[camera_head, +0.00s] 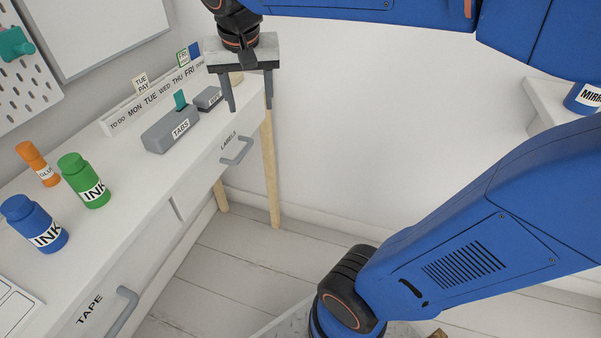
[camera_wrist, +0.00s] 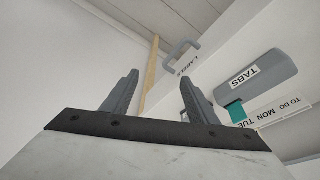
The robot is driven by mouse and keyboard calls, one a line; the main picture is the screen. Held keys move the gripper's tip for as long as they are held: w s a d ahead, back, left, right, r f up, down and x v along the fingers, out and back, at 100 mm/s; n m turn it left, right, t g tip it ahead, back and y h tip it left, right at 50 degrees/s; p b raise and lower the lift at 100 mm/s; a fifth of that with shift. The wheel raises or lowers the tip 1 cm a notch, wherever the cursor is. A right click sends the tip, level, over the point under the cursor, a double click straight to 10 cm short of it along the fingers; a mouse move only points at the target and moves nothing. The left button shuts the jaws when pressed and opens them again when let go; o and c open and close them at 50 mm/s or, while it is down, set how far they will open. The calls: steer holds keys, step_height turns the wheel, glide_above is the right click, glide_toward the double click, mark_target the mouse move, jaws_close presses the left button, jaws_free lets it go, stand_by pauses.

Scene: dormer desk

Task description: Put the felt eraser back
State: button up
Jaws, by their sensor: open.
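I cannot make out a felt eraser for certain in either view. My gripper (camera_head: 250,109) is open, with its two grey fingers pointing down and apart. It hangs at the far right end of the white desk (camera_head: 122,185), by the labels drawer (camera_head: 228,148). In the wrist view the fingers (camera_wrist: 160,77) show nothing between them. A small dark grey block (camera_head: 208,98) with an unreadable label lies on the desk left of my gripper. A whiteboard (camera_head: 100,30) hangs on the wall at the upper left; its upper part is out of frame.
On the desk stand a grey tabs box (camera_head: 172,128), also in the wrist view (camera_wrist: 256,75), a weekday rack (camera_head: 150,98), a green ink jar (camera_head: 80,176), a blue ink jar (camera_head: 30,220) and a glue stick (camera_head: 37,162). A pegboard (camera_head: 25,75) is left.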

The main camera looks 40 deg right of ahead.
steer(key=s+d+f+n+t+y, duration=0.1)
steer(key=s+d+f+n, duration=0.2)
steer(key=s+f, duration=0.9)
steer(key=shift+s+f+n+t+y, duration=0.3)
steer(key=shift+s+n, duration=0.9)
steer(key=shift+s, duration=0.4)
